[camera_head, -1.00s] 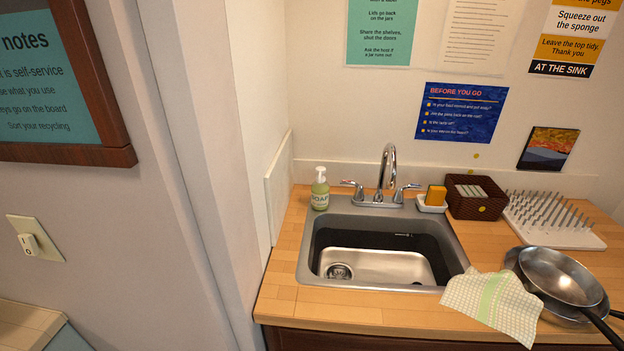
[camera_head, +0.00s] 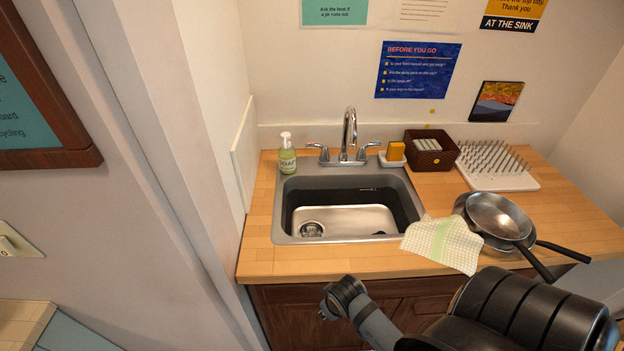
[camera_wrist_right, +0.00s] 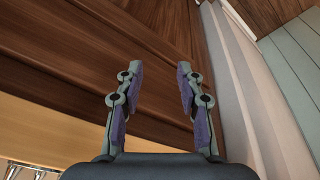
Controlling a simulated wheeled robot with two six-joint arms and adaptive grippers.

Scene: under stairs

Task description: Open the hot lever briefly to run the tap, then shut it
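The tap (camera_head: 349,135) is a chrome gooseneck behind the sink (camera_head: 283,210). It has a left lever (camera_head: 316,148) and a right lever (camera_head: 370,147); no hot or cold marking is readable. I see no water running from the spout. My right arm comes in from the lower right of the head view, in front of the cabinet. Its gripper shows in the right wrist view (camera_wrist_right: 160,80), fingers apart with nothing between them, well away from the levers. My left gripper is not in view.
A soap bottle (camera_head: 287,156) stands just left of the left lever. A sponge holder (camera_head: 392,160) and a basket (camera_head: 431,152) stand to the right. A cloth (camera_head: 444,243), pans (camera_head: 496,216) and a peg rack (camera_head: 497,182) occupy the right counter. The wall (camera_head: 221,90) closes the left side.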

